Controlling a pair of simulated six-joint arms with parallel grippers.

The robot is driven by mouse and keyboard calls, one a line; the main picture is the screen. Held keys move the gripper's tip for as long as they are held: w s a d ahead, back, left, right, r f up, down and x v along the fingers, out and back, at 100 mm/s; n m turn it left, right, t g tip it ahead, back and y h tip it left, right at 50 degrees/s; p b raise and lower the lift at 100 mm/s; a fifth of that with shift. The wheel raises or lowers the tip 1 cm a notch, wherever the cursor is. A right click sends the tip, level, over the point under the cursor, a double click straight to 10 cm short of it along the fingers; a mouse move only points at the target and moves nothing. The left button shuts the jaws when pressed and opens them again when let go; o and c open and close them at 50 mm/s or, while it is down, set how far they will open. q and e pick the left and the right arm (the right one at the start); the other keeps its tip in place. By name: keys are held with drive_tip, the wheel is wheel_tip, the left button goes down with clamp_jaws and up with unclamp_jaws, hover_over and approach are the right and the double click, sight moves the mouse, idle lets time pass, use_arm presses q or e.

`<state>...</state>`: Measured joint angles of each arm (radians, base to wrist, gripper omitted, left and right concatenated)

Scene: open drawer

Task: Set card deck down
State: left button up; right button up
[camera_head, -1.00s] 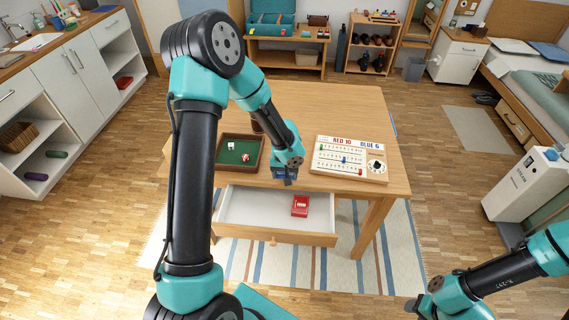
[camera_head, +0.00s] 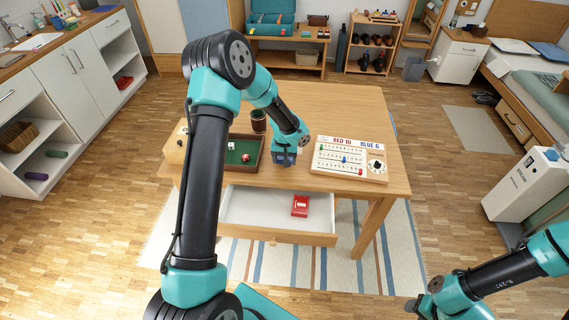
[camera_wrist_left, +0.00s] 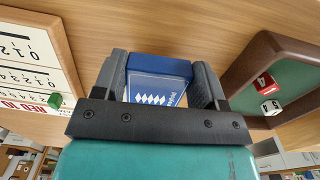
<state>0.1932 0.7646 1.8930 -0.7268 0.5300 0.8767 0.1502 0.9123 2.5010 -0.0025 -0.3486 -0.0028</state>
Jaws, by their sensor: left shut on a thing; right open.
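A blue card deck (camera_wrist_left: 158,84) with a white diamond pattern is between the fingers of my left gripper (camera_wrist_left: 160,72) in the left wrist view. The gripper is shut on it. In the head view my left gripper (camera_head: 284,159) is over the front part of the table (camera_head: 330,105), between the dice tray and the score board. Whether the deck touches the tabletop is hard to tell. My right gripper (camera_head: 424,305) is open and empty at the lower right, away from the table.
The green dice tray (camera_head: 262,154) with dice is left of the deck, near a dark cup (camera_head: 258,121). The score board (camera_head: 350,158) is on the right. The open drawer (camera_head: 262,209) below holds a red box (camera_head: 300,206).

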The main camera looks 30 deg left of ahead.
use_arm(q)
drive_tip(key=shift+f, duration=1.25)
drive_tip(key=shift+f, duration=0.1)
drive_tip(key=o, duration=0.9)
drive_tip(key=shift+o, duration=0.2)
wheel_tip(320, 180, up, 12)
drive_tip(key=shift+r, duration=0.15)
